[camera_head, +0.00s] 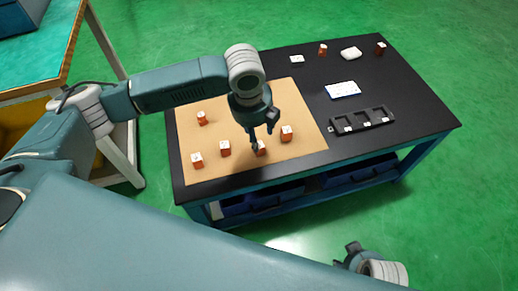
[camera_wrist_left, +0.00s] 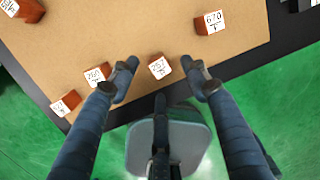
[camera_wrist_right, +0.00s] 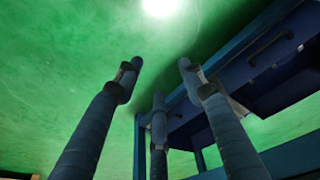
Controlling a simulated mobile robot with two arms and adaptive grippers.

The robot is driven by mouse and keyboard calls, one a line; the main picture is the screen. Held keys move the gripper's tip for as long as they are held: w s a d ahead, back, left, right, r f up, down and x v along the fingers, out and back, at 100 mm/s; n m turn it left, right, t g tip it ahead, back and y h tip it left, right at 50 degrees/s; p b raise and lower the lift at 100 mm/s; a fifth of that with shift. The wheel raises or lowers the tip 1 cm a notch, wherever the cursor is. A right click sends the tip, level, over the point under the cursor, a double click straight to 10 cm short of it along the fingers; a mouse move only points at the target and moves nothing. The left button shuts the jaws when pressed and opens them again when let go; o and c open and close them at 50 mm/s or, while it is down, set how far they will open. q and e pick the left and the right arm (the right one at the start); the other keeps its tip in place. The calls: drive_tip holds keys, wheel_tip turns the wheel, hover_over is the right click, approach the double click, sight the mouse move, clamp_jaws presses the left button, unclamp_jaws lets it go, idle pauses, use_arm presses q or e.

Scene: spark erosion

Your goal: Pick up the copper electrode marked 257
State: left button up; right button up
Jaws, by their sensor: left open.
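The copper electrode marked 257 (camera_wrist_left: 159,67) is a small copper block with a white label on top. In the left wrist view it lies between my open left fingertips (camera_wrist_left: 160,63). In the head view the electrode (camera_head: 262,149) stands on the tan mat near the front edge, partly hidden by my left gripper (camera_head: 263,138), which points down over it. I cannot tell how far the fingertips are above the mat. My right gripper (camera_wrist_right: 160,64) is open and empty, off the table's front edge, over the green floor.
Other labelled electrodes stand close by: one marked 670 (camera_wrist_left: 208,28), one to the left (camera_wrist_left: 97,75), and several more on the tan mat (camera_head: 300,150). The black table (camera_head: 410,75) also holds a dark slotted tray (camera_head: 362,121) and a white-topped pad (camera_head: 343,90).

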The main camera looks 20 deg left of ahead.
use_arm(q)
wheel_tip(320, 180, down, 5)
drive_tip(key=shift+d+r+b, duration=0.1)
drive_tip(key=shift+b, duration=0.7)
drive_tip(key=shift+f, duration=0.25)
use_arm(e)
wheel_tip(320, 180, up, 6)
drive_tip(key=shift+r, duration=0.15)
use_arm(q)
drive_tip(key=shift+c, duration=0.2)
drive_tip(key=shift+w+r, duration=0.1)
clamp_jaws()
use_arm(e)
drive_tip(key=shift+d, duration=0.1)
